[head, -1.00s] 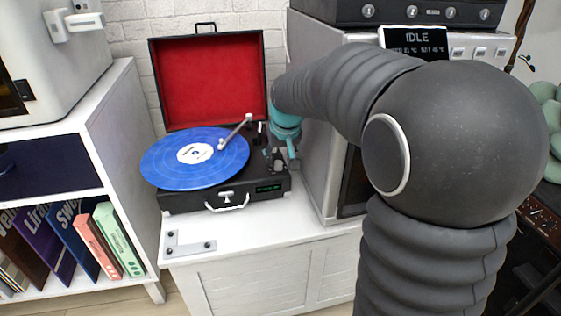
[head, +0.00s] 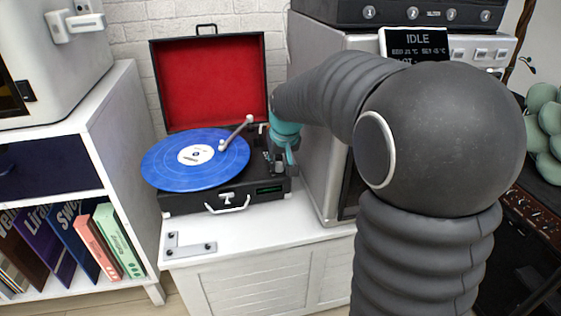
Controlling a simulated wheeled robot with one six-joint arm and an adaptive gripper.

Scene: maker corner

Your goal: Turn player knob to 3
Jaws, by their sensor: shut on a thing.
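The record player (head: 190,199) is a black suitcase type with its red-lined lid (head: 209,78) open. A blue record (head: 172,174) lies on it, with the tonearm (head: 237,132) reaching over the record. A small lit display (head: 269,190) is on its front, too small to read. My gripper (head: 276,164) points down at the right end of the player's deck, behind the display. It is shut on the player knob, which is mostly hidden by the fingers, so its setting cannot be read.
The player stands on a white cabinet (head: 260,236) with a grey metal bracket (head: 190,246) at its front left. A silver machine (head: 322,180) with an IDLE screen (head: 415,42) stands close on the right. A shelf with books (head: 70,240) is at left.

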